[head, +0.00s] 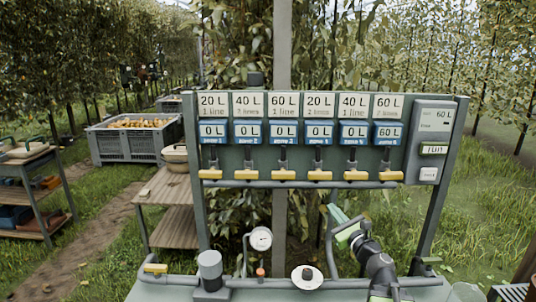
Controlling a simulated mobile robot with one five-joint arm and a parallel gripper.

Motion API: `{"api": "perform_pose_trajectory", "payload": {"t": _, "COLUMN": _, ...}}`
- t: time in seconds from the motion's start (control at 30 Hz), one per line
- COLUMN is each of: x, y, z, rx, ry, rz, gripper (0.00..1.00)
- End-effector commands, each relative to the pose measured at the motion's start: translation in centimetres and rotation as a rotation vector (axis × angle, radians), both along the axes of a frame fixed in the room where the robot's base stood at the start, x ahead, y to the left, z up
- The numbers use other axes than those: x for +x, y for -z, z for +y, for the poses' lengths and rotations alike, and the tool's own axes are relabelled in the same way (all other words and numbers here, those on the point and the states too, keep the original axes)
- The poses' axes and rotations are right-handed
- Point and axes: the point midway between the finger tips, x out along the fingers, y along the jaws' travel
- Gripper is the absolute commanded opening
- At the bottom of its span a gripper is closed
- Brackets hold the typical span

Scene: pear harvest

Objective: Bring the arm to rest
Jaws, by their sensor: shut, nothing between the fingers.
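My arm rises from the lower right of the head view. My gripper (335,212), with pale green parts, points up and left, away from me. It is shut and empty, in front of the lower right of the valve panel (320,187). It looks apart from the yellow valve handles (320,176) above it, though the depth is hard to judge. Blue zone displays (300,133) read 0 L, except the rightmost one, which reads 60 L.
A bench (150,290) carries a pipe, a gauge (261,238), a grey cylinder (210,266) and a round white part (307,278). A control box (431,142) is at the panel's right. Shelves (35,190) and a fruit crate (135,145) stand left.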

Motion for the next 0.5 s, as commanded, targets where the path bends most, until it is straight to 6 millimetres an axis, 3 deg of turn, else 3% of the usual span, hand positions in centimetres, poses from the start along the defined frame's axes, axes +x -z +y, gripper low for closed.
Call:
{"api": "perform_pose_trajectory", "payload": {"t": 0.03, "x": -0.1, "y": 0.0, "z": 4.1, "rx": -0.12, "ry": -0.076, "rz": 0.008, "gripper": 0.0}}
{"api": "perform_pose_trajectory", "payload": {"t": 0.1, "x": -1.0, "y": 1.7, "z": 9.6, "rx": -0.345, "ry": -0.201, "rz": 0.013, "gripper": 0.0}}
{"api": "perform_pose_trajectory", "payload": {"t": 0.2, "x": -3.7, "y": 6.1, "z": 16.6, "rx": -0.748, "ry": -0.428, "rz": 0.007, "gripper": 0.0}}
{"api": "perform_pose_trajectory", "payload": {"t": 0.27, "x": -6.0, "y": 9.6, "z": 19.0, "rx": -1.005, "ry": -0.581, "rz": 0.0, "gripper": 0.0}}
{"api": "perform_pose_trajectory", "payload": {"t": 0.37, "x": -10.2, "y": 15.4, "z": 19.3, "rx": -1.415, "ry": -0.855, "rz": 0.001, "gripper": 0.0}}
{"api": "perform_pose_trajectory", "payload": {"t": 0.47, "x": -14.1, "y": 20.1, "z": 15.4, "rx": -1.756, "ry": -1.14, "rz": 0.033, "gripper": 0.0}}
{"api": "perform_pose_trajectory", "payload": {"t": 0.5, "x": -15.5, "y": 21.4, "z": 13.1, "rx": -1.859, "ry": -1.25, "rz": 0.055, "gripper": 0.0}}
